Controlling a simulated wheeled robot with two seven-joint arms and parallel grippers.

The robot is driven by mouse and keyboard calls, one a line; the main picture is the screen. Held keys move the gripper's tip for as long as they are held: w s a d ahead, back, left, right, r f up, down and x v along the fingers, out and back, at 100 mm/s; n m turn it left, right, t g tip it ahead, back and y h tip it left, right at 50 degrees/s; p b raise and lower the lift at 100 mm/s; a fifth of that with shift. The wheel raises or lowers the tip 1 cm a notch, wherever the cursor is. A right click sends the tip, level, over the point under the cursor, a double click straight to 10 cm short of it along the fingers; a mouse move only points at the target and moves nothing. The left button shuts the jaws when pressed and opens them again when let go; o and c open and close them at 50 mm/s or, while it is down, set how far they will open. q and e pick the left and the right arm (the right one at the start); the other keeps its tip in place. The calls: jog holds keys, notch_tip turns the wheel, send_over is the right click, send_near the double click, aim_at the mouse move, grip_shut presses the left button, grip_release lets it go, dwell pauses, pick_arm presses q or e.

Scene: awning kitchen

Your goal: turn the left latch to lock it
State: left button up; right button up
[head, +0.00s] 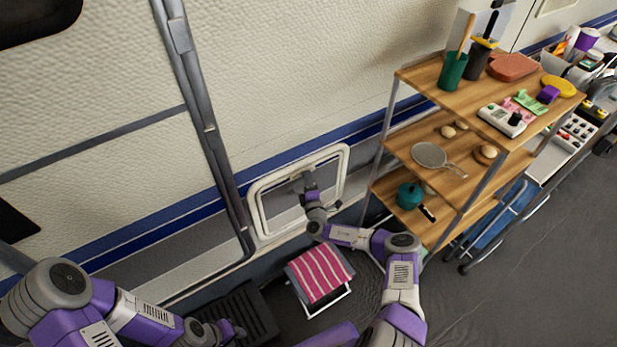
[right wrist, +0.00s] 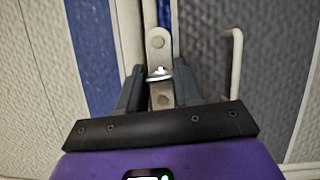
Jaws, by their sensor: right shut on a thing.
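A white-framed hatch (head: 256,210) is set low in the caravan wall, and its panel looks about level with the frame. My right gripper (head: 308,182) is at the hatch, near its upper part. In the right wrist view, a flat metal latch (right wrist: 158,42) with a rivet lies between the fingers of my right gripper (right wrist: 157,84), which is shut on it. I cannot tell from the views whether this is the left latch, and no second latch is clear. My left gripper (head: 232,331) is low at the bottom, away from the hatch; its fingers are too small to read.
A wooden shelf rack (head: 440,150) with kitchen things stands right of the hatch. A stool with a pink striped cloth (head: 320,273) is below the hatch. A black step (head: 238,310) lies left of the stool. Open grey floor (head: 520,270) is at the right.

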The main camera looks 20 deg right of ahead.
jog(key=shift+a+m+p, duration=0.1)
jog(key=shift+m+p, duration=0.3)
jog(key=shift+m, duration=0.1)
jog(key=shift+g, duration=0.3)
jog(key=o, duration=1)
jog(key=shift+o, duration=0.2)
jog(key=p+v, duration=0.1)
jog(key=v, duration=0.6)
jog(key=shift+s+p, duration=0.3)
jog(key=shift+a, duration=0.15)
